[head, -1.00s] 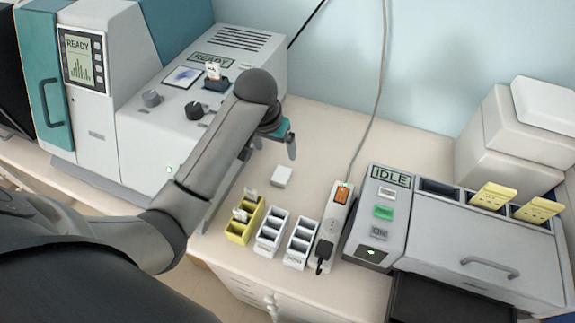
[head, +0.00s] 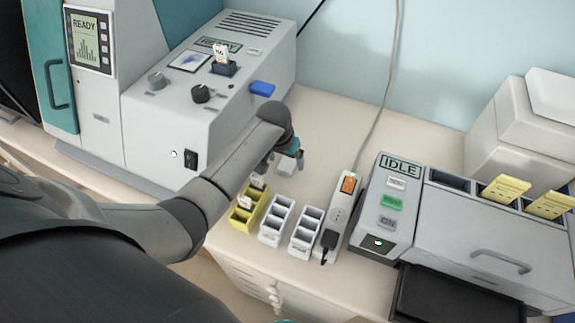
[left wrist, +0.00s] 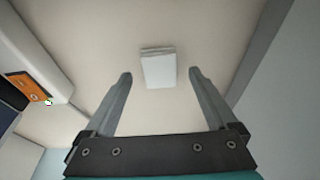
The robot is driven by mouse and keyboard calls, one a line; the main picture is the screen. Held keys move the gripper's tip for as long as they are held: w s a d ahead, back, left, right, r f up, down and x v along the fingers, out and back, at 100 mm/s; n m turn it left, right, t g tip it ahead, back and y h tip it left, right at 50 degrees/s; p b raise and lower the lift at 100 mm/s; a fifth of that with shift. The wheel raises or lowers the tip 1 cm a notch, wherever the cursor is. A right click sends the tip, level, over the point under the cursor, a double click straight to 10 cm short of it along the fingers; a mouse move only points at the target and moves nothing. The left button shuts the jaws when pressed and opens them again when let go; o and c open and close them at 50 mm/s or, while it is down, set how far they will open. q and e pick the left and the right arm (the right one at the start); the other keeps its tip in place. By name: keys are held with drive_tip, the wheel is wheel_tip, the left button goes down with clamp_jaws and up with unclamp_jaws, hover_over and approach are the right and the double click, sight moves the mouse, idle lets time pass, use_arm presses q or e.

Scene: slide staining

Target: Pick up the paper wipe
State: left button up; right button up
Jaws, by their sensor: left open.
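The paper wipe (left wrist: 158,70) is a small white folded pad lying flat on the beige bench. In the left wrist view it sits between and just beyond the fingertips of my open left gripper (left wrist: 160,76), with clear space on both sides. In the head view the left gripper (head: 287,164) is over the bench behind the racks, and the wipe (head: 286,168) is partly hidden by it. The gripper holds nothing. My right gripper does not show.
A yellow rack (head: 243,220) with slides and two white racks stand in front of the gripper. A power strip (head: 341,205) with an orange switch lies to the right, beside the IDLE machine (head: 392,205). A grey instrument (head: 150,120) stands left. The bench behind is clear.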

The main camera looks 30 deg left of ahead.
sight(287, 165)
use_arm(q)
drive_tip(key=shift+x, duration=0.9)
drive_tip(key=c, duration=1.4)
wheel_tip(287, 165, up, 10)
drive_tip(key=shift+r+p, duration=0.1)
drive_tip(key=shift+p, duration=0.6)
